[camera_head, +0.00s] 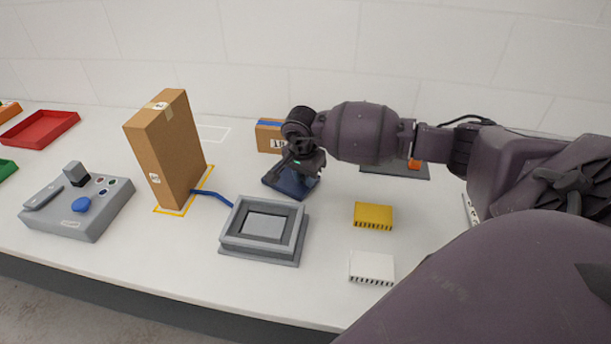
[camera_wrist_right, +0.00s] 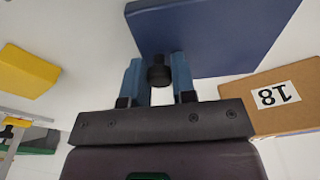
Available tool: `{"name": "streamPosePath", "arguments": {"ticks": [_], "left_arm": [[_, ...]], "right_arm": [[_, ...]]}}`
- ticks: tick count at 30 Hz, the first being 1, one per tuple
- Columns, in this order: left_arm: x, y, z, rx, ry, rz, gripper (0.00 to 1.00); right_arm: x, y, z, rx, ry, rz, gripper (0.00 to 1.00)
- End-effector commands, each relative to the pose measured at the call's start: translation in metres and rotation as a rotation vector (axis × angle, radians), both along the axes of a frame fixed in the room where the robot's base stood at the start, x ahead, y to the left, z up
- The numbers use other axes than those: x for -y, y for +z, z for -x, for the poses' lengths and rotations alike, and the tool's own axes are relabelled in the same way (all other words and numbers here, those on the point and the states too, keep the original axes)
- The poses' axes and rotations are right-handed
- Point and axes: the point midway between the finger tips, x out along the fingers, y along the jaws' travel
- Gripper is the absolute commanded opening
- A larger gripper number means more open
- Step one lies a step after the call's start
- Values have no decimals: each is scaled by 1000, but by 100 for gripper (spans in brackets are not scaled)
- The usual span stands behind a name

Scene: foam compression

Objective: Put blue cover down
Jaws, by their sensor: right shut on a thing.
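The blue cover (camera_head: 283,184) is a flat dark blue plate behind the grey square frame box. In the right wrist view the cover (camera_wrist_right: 215,38) fills the top, with a black knob (camera_wrist_right: 159,71) on it. My right gripper (camera_head: 304,165) is over the cover, partly hiding it. Its two blue fingers (camera_wrist_right: 158,80) are shut on the black knob. Whether the cover touches the table is hard to tell. My left gripper is not in view.
The grey frame box (camera_head: 262,228) stands in front of the cover. A tall cardboard box (camera_head: 165,150) and a control panel (camera_head: 78,205) stand left. A small carton (camera_head: 268,138) is behind. Yellow (camera_head: 373,215) and white (camera_head: 371,267) blocks lie right.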

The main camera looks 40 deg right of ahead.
Motion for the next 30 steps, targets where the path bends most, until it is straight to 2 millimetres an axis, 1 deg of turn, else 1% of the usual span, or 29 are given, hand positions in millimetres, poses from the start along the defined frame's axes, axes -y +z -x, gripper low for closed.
{"name": "streamPosePath", "arguments": {"ticks": [3,4,8,16,20,23,30], "left_arm": [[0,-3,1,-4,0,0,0],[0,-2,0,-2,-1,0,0],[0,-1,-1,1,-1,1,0],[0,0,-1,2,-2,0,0],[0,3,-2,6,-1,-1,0],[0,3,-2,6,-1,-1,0],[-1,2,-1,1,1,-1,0]], "right_arm": [[0,-4,0,0,0,0,0],[0,-3,0,0,0,-1,29],[0,-3,0,0,0,0,49],[0,-2,0,0,0,0,50],[0,5,0,2,0,0,50],[-1,17,0,4,-1,2,50],[-7,63,1,5,1,2,50]]}}
